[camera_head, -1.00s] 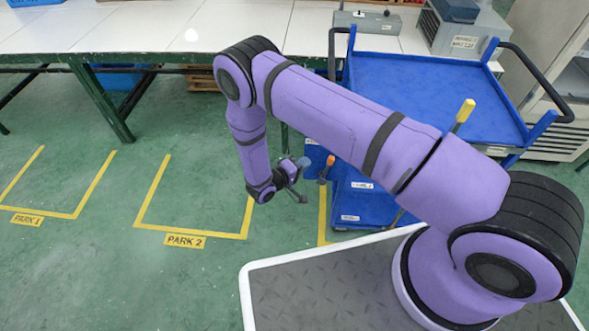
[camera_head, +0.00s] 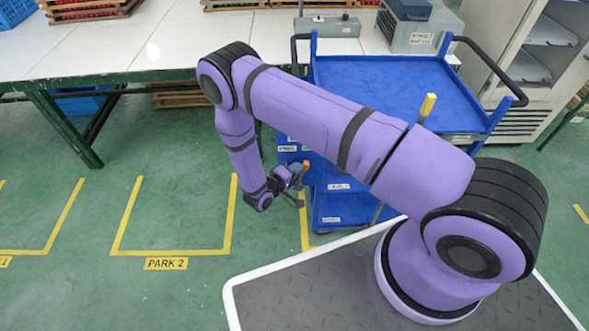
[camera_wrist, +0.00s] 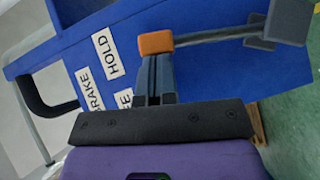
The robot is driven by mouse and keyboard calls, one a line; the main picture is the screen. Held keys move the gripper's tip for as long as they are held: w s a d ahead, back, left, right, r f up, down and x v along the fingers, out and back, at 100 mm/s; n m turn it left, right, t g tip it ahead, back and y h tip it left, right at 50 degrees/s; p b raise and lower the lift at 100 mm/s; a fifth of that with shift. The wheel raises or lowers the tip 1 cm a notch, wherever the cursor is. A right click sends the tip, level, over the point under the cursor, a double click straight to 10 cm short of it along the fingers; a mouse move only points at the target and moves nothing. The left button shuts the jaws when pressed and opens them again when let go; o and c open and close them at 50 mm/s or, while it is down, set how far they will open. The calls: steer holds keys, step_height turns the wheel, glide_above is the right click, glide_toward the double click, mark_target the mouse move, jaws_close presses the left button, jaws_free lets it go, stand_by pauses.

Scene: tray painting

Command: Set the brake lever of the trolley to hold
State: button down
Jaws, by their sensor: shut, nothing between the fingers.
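The blue trolley (camera_head: 400,78) stands right of centre in the head view. Its blue panel (camera_wrist: 205,70) fills much of the wrist view, with white labels "HOLD" (camera_wrist: 107,53) and "BRAKE" (camera_wrist: 90,89); a third label (camera_wrist: 124,98) is partly hidden by my gripper. The brake lever's orange knob (camera_wrist: 156,42) is at upper centre there, its grey rod running right; the knob also shows in the head view (camera_head: 306,165). My gripper (camera_wrist: 154,60) is shut and empty, its fingertips right at the knob's lower edge. I cannot tell whether they touch.
A white-topped table (camera_head: 140,50) with crates is at the back, a cabinet (camera_head: 545,60) at right. Green floor with the yellow "PARK 2" bay (camera_head: 165,263) is free at left.

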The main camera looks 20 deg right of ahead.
steer(key=d+y, duration=0.1)
steer(key=s+d+m, duration=0.1)
steer(key=d, duration=0.1)
steer(key=shift+y, duration=0.4)
steer(key=shift+s+d+f, duration=0.15)
steer(key=shift+d, duration=0.2)
steer(key=shift+a+r, duration=0.2)
steer(key=shift+a, duration=0.05)
glide_toward(308, 167)
steer(key=a+r, duration=0.1)
steer(key=a, duration=0.1)
steer(key=a+r, duration=0.1)
steer(key=shift+w+a+r, duration=0.25)
steer(key=shift+a+r, duration=0.05)
steer(key=shift+a, duration=0.05)
